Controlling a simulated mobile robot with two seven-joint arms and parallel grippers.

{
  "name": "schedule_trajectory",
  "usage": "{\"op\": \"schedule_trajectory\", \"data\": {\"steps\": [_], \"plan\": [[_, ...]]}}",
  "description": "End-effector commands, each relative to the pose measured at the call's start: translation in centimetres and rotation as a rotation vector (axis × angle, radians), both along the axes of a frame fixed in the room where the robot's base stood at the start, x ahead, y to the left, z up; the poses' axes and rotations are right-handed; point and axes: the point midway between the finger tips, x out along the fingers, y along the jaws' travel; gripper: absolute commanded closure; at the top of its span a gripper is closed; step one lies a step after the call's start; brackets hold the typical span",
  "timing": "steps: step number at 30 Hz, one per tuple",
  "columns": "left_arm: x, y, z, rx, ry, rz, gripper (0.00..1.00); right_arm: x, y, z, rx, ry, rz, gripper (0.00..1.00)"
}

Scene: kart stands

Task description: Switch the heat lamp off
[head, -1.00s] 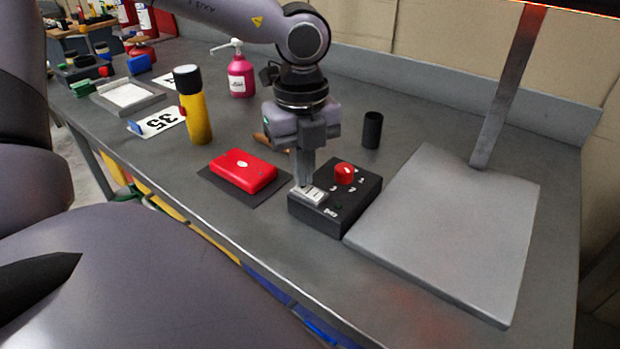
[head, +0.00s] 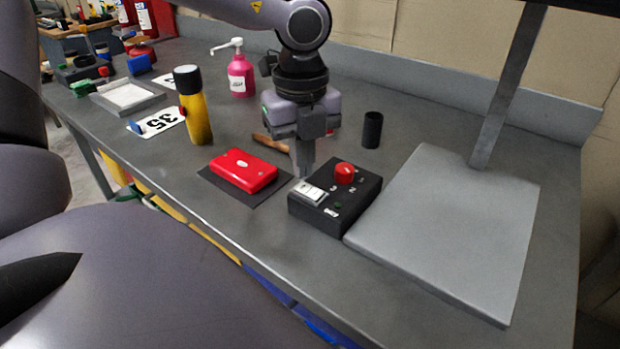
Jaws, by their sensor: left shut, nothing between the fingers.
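The heat lamp's black control box (head: 330,222) sits on the bench, with a red knob (head: 344,173) and a pale rocker switch (head: 312,193) on top. The lamp's post (head: 508,90) rises from a grey base plate (head: 450,225) beside the box. The lamp head (head: 590,6) at the top right edge is dark, with no glow. My left gripper (head: 304,174) points down, shut and empty, just above and behind the rocker switch, seemingly apart from it. My right gripper is not in view.
A red case (head: 243,170) lies on a dark mat left of the box. A black cup (head: 372,130), a yellow bottle (head: 196,118) and a pink pump bottle (head: 240,75) stand behind. The front bench strip is clear.

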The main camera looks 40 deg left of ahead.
Motion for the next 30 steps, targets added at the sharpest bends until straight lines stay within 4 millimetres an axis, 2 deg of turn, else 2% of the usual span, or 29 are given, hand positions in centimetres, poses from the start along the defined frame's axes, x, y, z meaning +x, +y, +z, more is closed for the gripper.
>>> {"op": "schedule_trajectory", "data": {"steps": [15, 30], "plan": [[0.0, 0.0, 4.3, 0.000, -0.002, 0.001, 1.00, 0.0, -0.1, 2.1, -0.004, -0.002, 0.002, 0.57], [0.0, 0.0, 4.6, 0.000, -0.001, 0.001, 1.00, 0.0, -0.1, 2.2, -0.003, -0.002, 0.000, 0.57]]}}
